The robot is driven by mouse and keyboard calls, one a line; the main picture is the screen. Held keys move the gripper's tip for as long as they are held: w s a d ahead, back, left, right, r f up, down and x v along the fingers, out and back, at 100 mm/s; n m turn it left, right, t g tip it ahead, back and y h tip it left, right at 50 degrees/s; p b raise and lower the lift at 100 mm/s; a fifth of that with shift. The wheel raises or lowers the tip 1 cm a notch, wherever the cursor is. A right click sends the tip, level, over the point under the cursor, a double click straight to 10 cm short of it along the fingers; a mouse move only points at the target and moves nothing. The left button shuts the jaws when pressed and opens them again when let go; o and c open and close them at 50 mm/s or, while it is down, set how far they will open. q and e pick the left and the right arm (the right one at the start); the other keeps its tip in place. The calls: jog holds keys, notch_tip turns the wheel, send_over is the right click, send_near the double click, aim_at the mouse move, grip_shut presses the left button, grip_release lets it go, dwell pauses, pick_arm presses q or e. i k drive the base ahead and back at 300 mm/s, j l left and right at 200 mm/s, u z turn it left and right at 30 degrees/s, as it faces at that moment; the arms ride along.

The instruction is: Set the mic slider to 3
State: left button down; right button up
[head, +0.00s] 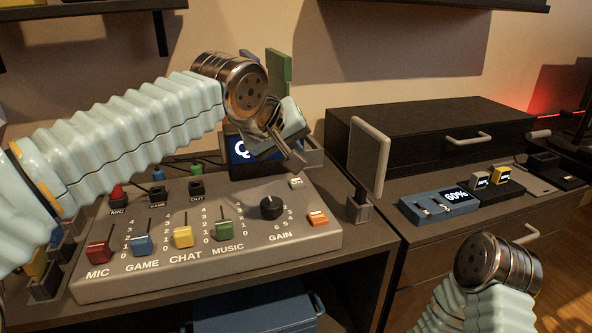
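The grey mixer panel (215,258) stands on the desk at the left. Its mic slider has a red knob (99,252) just above the MIC label, low on its track, near the 0 end. The blue game (142,244), yellow chat (183,237) and green music (224,230) knobs sit beside it. My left gripper (286,145) is above the panel's back right, up and to the right of the mic slider and away from it. Its finger gap is unclear. My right wrist is at the lower right; its gripper fingers do not show.
A GAIN dial (272,207) and an orange button (318,218) are on the panel's right. A small screen (245,150) stands behind it, partly hidden by my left gripper. An upright grey plate (368,158) stands right of the panel. A blue 60% device (438,205) lies farther right.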

aim_at(99, 253)
jog(key=k, duration=1)
